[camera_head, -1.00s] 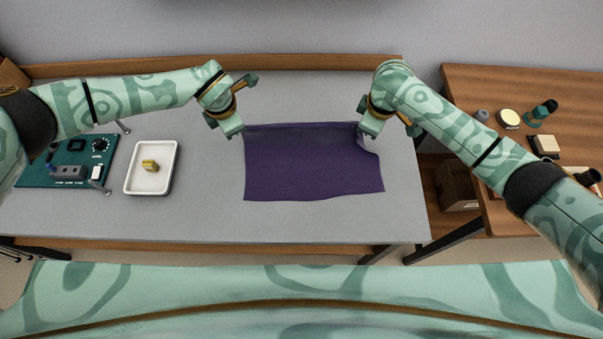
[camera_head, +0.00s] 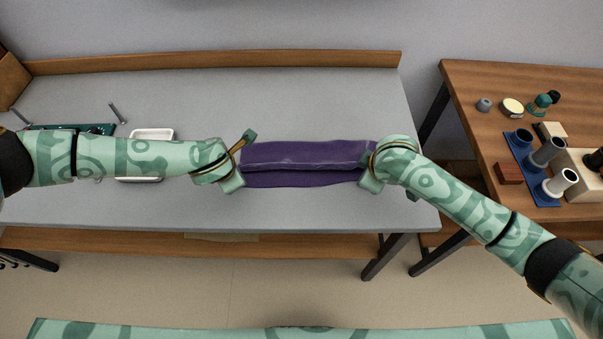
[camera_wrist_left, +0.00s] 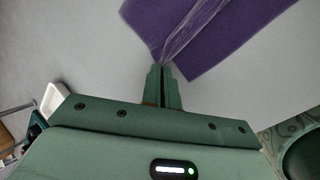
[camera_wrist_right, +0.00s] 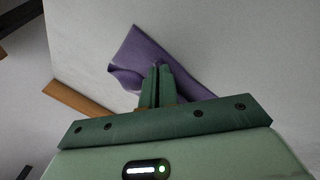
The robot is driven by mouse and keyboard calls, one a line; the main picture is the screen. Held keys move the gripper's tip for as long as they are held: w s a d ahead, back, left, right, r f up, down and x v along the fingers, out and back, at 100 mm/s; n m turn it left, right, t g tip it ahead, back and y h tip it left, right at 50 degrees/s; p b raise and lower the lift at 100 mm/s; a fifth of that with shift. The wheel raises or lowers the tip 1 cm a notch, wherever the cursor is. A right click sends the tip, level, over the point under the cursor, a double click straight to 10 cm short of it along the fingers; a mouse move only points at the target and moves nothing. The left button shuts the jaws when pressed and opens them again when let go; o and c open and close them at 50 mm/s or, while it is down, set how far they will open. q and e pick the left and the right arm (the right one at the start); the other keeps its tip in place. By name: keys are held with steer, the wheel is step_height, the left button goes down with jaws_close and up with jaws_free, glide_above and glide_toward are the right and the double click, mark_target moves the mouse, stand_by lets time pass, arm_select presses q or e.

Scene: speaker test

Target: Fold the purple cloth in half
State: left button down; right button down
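The purple cloth (camera_head: 305,155) lies on the grey table between my two grippers, with its back part drawn forward over the front part and a crease running across it. My left gripper (camera_head: 233,184) is at the cloth's left end; in the left wrist view its fingers (camera_wrist_left: 164,72) are closed together at the cloth's edge (camera_wrist_left: 200,35). My right gripper (camera_head: 370,184) is at the right end; in the right wrist view its fingers (camera_wrist_right: 157,72) look closed on a bunched edge of the cloth (camera_wrist_right: 140,50). The finger contact is partly hidden in the head view.
A white tray (camera_head: 152,134) and a teal circuit board (camera_head: 95,129) are on the left, partly behind my left arm. The table behind the cloth is clear.

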arm_select(q)
steer(key=shift+w, duration=0.15)
arm_select(e)
steer(key=shift+w+f, duration=0.1)
arm_select(q)
steer(key=shift+s+a+f, duration=0.15)
steer(key=shift+s+a, duration=0.05)
steer(key=c, duration=1.4)
jaws_free()
steer(key=shift+c, duration=0.2)
arm_select(e)
steer(key=c, duration=1.4)
jaws_free()
steer(key=shift+c, duration=0.2)
arm_select(q)
steer(key=shift+o, duration=0.6)
arm_select(e)
steer(key=shift+o, duration=0.6)
arm_select(q)
steer(key=shift+s+d, duration=0.1)
arm_select(e)
steer(key=shift+s+f, duration=0.1)
steer(key=shift+s, duration=0.1)
steer(key=shift+a, duration=0.1)
steer(key=shift+s, duration=0.1)
